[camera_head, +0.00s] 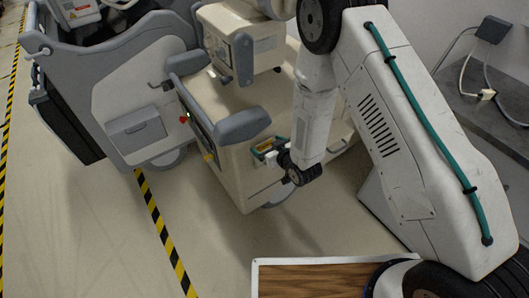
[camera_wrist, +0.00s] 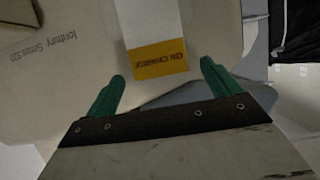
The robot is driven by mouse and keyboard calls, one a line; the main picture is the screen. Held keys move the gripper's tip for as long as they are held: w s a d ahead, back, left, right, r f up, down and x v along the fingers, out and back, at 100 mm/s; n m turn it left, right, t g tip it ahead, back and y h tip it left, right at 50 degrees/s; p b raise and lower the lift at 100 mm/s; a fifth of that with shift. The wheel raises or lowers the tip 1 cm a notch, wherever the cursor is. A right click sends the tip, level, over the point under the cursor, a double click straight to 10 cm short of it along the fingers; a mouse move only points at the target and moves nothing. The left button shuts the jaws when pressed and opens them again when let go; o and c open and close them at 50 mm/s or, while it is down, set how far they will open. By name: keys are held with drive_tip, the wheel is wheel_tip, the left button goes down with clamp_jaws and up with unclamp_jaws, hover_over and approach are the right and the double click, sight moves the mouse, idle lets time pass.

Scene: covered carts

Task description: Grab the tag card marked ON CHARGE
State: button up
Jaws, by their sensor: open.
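The tag card (camera_wrist: 148,22) is white with a yellow band (camera_wrist: 158,60) at its near end. The band reads ON CHARGE, upside down in the wrist view. The card lies against the beige cart surface, and its far end runs out of the top of the view. My gripper (camera_wrist: 162,72) is open with its green fingertips apart, one to each side of the yellow end. Nothing is held, and I cannot tell how far the tips are from the card. In the head view my gripper (camera_head: 268,150) is at the beige cart's right side, partly hidden by my wrist.
The beige cart (camera_head: 228,108) has grey bumpers and stands beside a larger grey-and-white cart (camera_head: 135,95). A wood-topped surface (camera_head: 310,280) is at the front, and a grey bench (camera_head: 500,92) at the right wall. Floor is clear at the lower left beside the striped tape (camera_head: 160,225).

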drive_tip(key=shift+w+a+f, duration=0.25)
drive_tip(key=shift+w+a, duration=0.05)
drive_tip(key=shift+w, duration=0.2)
drive_tip(key=c, duration=1.3)
